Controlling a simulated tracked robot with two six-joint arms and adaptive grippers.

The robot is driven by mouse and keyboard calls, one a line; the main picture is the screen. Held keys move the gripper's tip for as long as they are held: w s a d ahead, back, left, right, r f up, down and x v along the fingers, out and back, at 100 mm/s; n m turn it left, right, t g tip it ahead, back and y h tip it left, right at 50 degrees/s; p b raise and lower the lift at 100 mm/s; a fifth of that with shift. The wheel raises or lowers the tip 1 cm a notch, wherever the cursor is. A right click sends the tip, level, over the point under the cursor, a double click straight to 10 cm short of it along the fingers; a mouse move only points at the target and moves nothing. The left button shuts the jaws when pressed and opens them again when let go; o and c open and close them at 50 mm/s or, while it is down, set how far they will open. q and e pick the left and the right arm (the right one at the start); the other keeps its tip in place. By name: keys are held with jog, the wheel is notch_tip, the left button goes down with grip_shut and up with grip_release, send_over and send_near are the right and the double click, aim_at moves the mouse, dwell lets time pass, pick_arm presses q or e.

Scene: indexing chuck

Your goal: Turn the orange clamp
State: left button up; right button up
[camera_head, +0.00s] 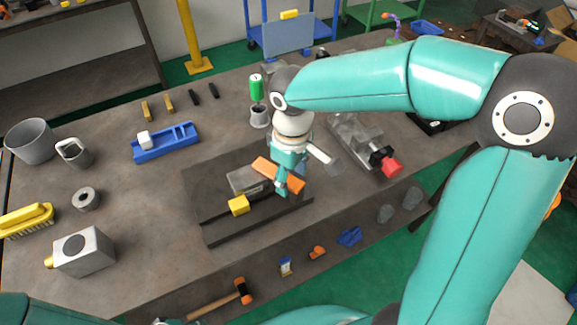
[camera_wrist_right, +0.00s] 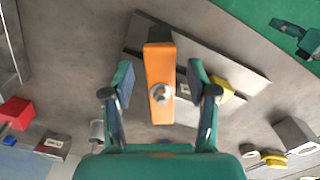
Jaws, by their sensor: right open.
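The orange clamp (camera_head: 279,175) is a flat bar on the fixture on the dark plate in the middle of the bench. In the right wrist view the orange clamp (camera_wrist_right: 159,68) runs lengthwise, with a round metal bolt head (camera_wrist_right: 161,94) on it. My right gripper (camera_head: 281,183) is at the clamp in the head view and hides part of it. In the right wrist view my right gripper (camera_wrist_right: 160,85) is open, with one finger on each side of the bar and visible gaps. My left gripper is not in view; only a bit of teal arm shows at the bottom left.
A grey block (camera_head: 246,181) and a yellow block (camera_head: 238,205) sit beside the clamp on the dark plate (camera_head: 215,222). A blue tray (camera_head: 172,147) lies to the left.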

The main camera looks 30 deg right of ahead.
notch_tip(320, 180, up, 12)
dwell(0.5)
jog(key=shift+f, duration=0.1)
